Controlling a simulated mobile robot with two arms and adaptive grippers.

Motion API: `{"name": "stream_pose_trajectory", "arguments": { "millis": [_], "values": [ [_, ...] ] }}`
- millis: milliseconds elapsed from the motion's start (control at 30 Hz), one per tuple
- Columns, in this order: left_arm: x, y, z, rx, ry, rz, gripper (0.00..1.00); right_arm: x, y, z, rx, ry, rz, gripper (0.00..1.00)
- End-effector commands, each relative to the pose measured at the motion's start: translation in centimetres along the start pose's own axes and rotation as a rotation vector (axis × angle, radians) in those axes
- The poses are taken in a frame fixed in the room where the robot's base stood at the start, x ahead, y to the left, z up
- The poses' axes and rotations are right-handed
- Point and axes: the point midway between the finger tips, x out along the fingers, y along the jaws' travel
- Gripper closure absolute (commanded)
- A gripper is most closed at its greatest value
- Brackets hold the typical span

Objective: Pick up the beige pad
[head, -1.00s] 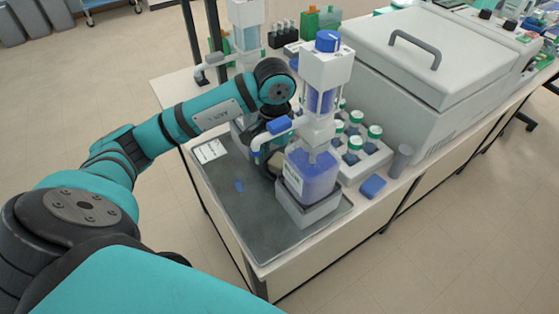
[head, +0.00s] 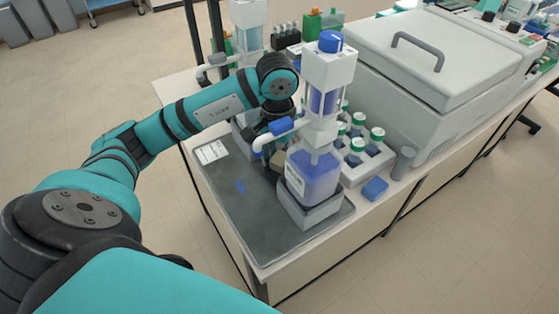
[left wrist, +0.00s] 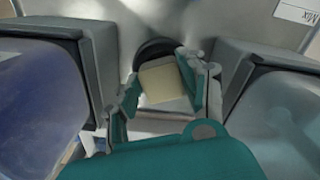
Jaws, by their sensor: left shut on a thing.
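The beige pad (left wrist: 165,82) is a small squarish block between the two fingers of my left gripper (left wrist: 160,92) in the left wrist view. The gripper is shut on it. In the head view the left gripper (head: 272,152) is partly hidden behind a pump bottle with blue liquid (head: 313,176). A bit of beige (head: 279,158) shows beside that bottle. Whether the pad touches the surface below cannot be told. My right gripper is not in view.
The bottle stands in a grey holder (head: 309,216) on a dark tray (head: 245,212). A second pump bottle (head: 248,38) is behind the gripper. A rack of green-capped bottles (head: 372,166), a blue block (head: 375,188) and a large grey machine (head: 425,110) are to the right.

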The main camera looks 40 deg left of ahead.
Motion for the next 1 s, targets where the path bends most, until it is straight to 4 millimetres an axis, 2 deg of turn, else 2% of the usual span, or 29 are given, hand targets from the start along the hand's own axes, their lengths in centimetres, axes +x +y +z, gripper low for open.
{"name": "stream_pose_trajectory", "arguments": {
  "millis": [167,200,700,1000],
  "values": [
    [-2.6,0.0,-0.1,0.002,0.008,-0.001,0.77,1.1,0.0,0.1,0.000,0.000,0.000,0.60],
    [-2.2,-1.0,0.8,-0.003,0.002,-0.006,0.77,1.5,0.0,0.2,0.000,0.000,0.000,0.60],
    [-3.1,-8.2,9.1,-0.006,-0.002,-0.009,0.77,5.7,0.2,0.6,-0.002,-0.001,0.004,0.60],
    [-3.8,-10.1,11.4,-0.001,-0.001,-0.004,0.77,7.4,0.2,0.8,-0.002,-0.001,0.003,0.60]
  ]
}}
